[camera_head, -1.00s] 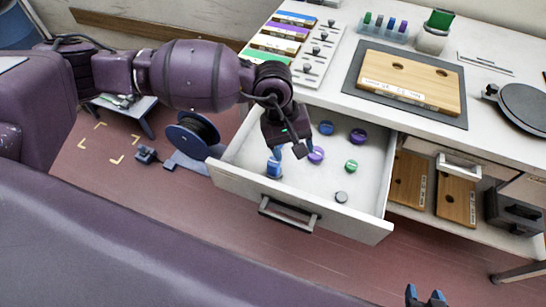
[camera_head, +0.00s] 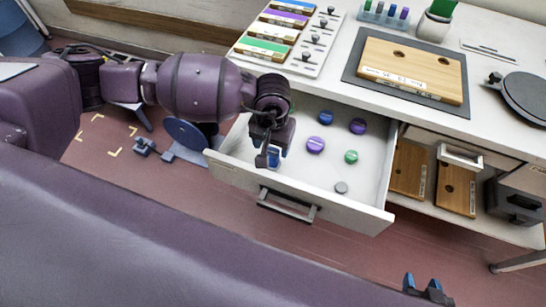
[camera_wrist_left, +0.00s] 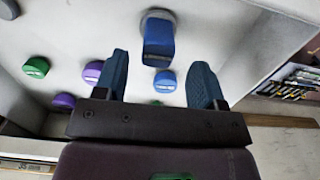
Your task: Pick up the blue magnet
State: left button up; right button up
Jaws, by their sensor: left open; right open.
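A tall blue magnet (camera_wrist_left: 158,40) with a grey round end shows in the left wrist view, ahead of and between the fingers of my left gripper (camera_wrist_left: 160,75). The fingers are apart with a gap around it. In the head view my left gripper (camera_head: 271,158) is low over the left part of the open drawer (camera_head: 300,188), and the blue magnet (camera_head: 274,153) there is mostly hidden by it. A second, flat blue piece (camera_head: 325,117) lies further back in the drawer. My right gripper (camera_head: 428,290) is open and empty at the bottom edge.
Two purple pieces (camera_head: 315,145) (camera_head: 357,126), a green one (camera_head: 351,157) and a grey one (camera_head: 341,187) lie in the drawer. The drawer walls surround my left gripper. The worktop (camera_head: 335,75) above holds a wooden board (camera_head: 415,70) and coloured boxes (camera_head: 275,35).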

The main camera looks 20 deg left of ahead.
aim_at(272, 152)
pick_arm(q)
jog(key=f, duration=0.4)
jog(key=shift+s+d, duration=0.15)
jog(key=shift+s, duration=0.2)
jog(key=shift+f+b, duration=0.3)
jog(key=shift+f, duration=0.25)
jog(key=shift+w+r, duration=0.1)
jog(key=c, duration=1.1)
